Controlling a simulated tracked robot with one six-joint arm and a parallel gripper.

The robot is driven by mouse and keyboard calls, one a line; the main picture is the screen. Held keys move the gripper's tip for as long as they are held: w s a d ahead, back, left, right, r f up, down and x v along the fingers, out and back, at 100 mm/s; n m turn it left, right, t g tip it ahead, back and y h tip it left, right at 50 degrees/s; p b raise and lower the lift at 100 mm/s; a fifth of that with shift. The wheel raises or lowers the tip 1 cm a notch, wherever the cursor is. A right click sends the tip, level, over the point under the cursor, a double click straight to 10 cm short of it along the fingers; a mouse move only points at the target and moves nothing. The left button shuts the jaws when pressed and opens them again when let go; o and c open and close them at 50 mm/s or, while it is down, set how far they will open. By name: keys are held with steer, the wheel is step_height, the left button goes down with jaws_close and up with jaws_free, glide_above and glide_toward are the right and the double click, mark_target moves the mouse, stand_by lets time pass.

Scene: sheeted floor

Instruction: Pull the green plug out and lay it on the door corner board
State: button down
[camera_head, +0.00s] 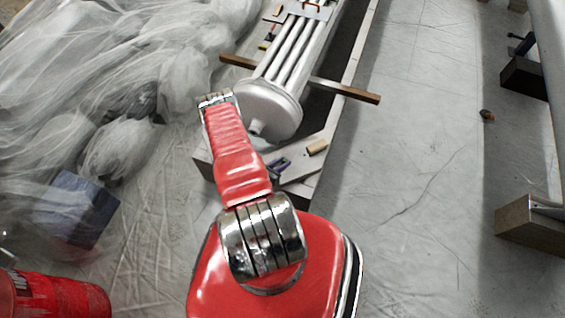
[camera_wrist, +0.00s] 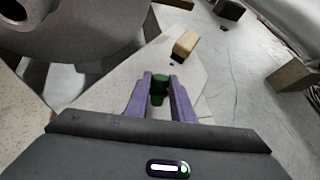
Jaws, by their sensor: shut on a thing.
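My gripper (camera_wrist: 160,88) has purple fingers closed on the green plug (camera_wrist: 159,84) in the wrist view. The plug is a short dark green piece between the fingertips, over a pale speckled board (camera_wrist: 112,88) with an angled edge, which looks like the door corner board. I cannot tell whether the plug touches the board. The plug cannot be made out there.
A small wooden block (camera_wrist: 185,45) lies just beyond the fingers; it also shows in the head view (camera_head: 317,147). Open floor (camera_head: 410,140) lies to the right.

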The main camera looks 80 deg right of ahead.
steer(key=shift+f, duration=0.45)
stand_by(0.3)
steer(key=c, duration=1.5)
jaws_free()
steer(key=shift+o, duration=0.2)
steer(key=shift+a, duration=0.1)
steer(key=v, duration=1.3)
steer(key=shift+a+r, duration=0.15)
steer(key=shift+a, duration=0.1)
steer(key=shift+w, duration=0.1)
